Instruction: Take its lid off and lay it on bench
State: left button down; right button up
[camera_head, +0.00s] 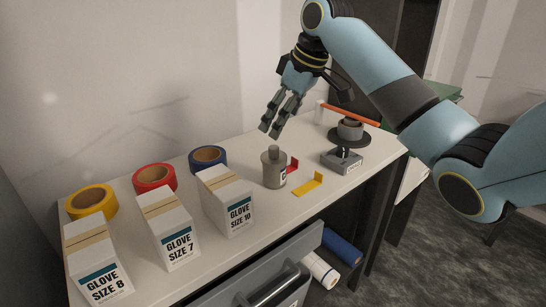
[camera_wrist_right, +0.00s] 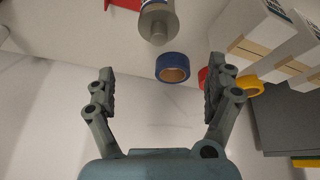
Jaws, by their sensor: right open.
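A grey metal jar (camera_head: 274,171) with a narrower round knob or lid (camera_head: 274,149) on top stands upright on the bench (camera_head: 330,212). A label partly shows on its right side. In the right wrist view the jar (camera_wrist_right: 158,22) is at the top centre, ahead of the fingers. My right gripper (camera_head: 272,131) is open and empty, with its fingertips just above the jar's top and apart from it. Its two spread fingers also show in the wrist view (camera_wrist_right: 159,67). My left gripper is not in view.
Glove boxes (camera_head: 230,208) and blue (camera_head: 207,158), red (camera_head: 154,178) and yellow (camera_head: 91,201) tape rolls stand left of the jar. Red (camera_head: 292,165) and yellow (camera_head: 308,185) brackets, a grey box (camera_head: 342,161) and a round dark stand (camera_head: 349,133) are right. An open drawer (camera_head: 265,278) juts out below.

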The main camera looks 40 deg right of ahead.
aim_at(274, 147)
jog(key=x, duration=0.4)
jog(key=shift+a+f, duration=0.1)
jog(key=shift+f, duration=0.3)
jog(key=x, duration=0.5)
jog(key=shift+s+d+f+p, duration=0.1)
jog(key=shift+d+f+p, duration=0.2)
jog(key=shift+p, duration=0.05)
jog(key=c, duration=0.9)
